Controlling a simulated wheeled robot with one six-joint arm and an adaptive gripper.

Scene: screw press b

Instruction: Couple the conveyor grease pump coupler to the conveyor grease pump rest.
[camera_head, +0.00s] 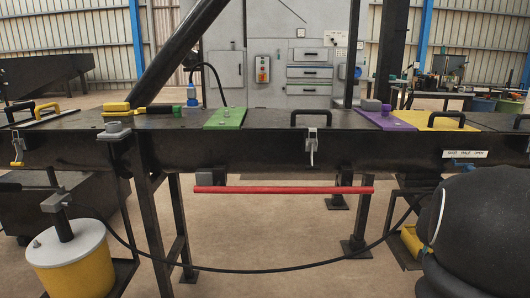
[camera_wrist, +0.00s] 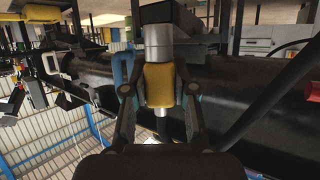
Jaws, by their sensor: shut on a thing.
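In the wrist view my gripper (camera_wrist: 159,90) is shut on a yellow-bodied coupler (camera_wrist: 159,84) with a silver cylinder and a black end. I take this to be the grease pump coupler. In the head view the gripper and coupler do not show; a large dark rounded part of mine fills the lower right. The grease pump (camera_head: 70,262), a yellow bucket with white lid and grey head, stands lower left. A small grey block (camera_head: 118,128) on a post by the conveyor's left front looks like the rest, but I cannot be sure. The coupler's distance to it is not shown.
A black hose (camera_head: 270,271) sags from the left towards the lower right. The black conveyor frame (camera_head: 230,150) spans the view, with a red bar (camera_head: 284,190) below its front. Green (camera_head: 226,118) and purple (camera_head: 385,119) plates lie on top. Floor shows between the legs.

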